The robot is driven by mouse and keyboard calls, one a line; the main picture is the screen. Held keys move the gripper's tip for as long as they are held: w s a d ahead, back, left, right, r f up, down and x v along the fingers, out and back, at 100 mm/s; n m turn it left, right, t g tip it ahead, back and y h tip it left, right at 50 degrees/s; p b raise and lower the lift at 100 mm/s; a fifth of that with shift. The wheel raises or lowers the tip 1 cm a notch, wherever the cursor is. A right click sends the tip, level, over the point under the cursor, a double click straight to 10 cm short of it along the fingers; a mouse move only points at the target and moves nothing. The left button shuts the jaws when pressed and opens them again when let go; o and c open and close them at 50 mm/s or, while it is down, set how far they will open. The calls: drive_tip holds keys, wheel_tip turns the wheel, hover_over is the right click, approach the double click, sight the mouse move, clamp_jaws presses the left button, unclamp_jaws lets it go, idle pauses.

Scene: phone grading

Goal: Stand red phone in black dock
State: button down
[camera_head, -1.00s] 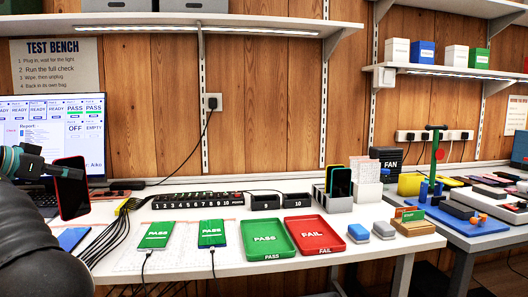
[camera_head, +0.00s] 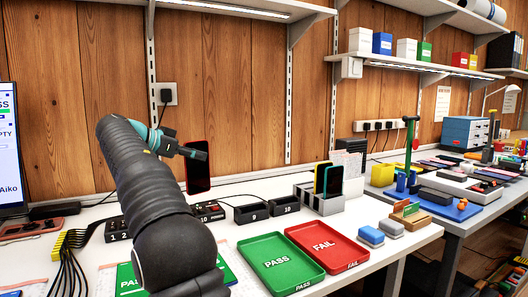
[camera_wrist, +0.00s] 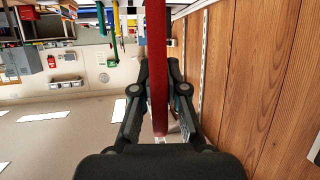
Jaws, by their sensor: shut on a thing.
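The red phone (camera_head: 199,168) is upright in the head view, its dark screen showing and its edge red. My gripper (camera_head: 193,152) is shut on its upper part. In the wrist view the phone (camera_wrist: 157,60) is a red strip edge-on between the two fingers of my gripper (camera_wrist: 158,88). Two small black docks stand on the bench to the right of the phone: dock 9 (camera_head: 252,213) and dock 10 (camera_head: 285,205). The phone is apart from both. My arm hides part of the bench below and left of it.
A numbered black strip (camera_head: 209,212) lies behind my arm. The green PASS tray (camera_head: 279,287) and red FAIL tray (camera_head: 345,264) lie in front of the docks. A grey rack (camera_head: 331,206) with upright phones stands right of dock 10. Black cables (camera_head: 72,272) lie at left.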

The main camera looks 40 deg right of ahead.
drive_tip(key=s+d+f+m+g, duration=0.1)
drive_tip(key=s+d+f, duration=0.1)
drive_tip(key=d, duration=0.5)
drive_tip(key=s+d+f+m+g+b, duration=0.1)
drive_tip(key=s+d+f, duration=0.2)
drive_tip(key=d, duration=0.4)
drive_tip(key=shift+s+m+g, duration=0.3)
drive_tip(key=shift+s+g, duration=0.1)
drive_tip(key=shift+s, duration=0.5)
drive_tip(key=shift+f+b, duration=0.3)
drive_tip(key=shift+b, duration=0.2)
drive_tip(key=shift+f+b, duration=0.45)
drive_tip(key=shift+f, duration=0.2)
idle(0.6)
drive_tip(key=shift+f+b, duration=0.5)
drive_tip(key=shift+b, duration=0.2)
drive_tip(key=shift+f, duration=0.15)
drive_tip(key=shift+f+b, duration=0.5)
drive_tip(key=shift+b, duration=0.1)
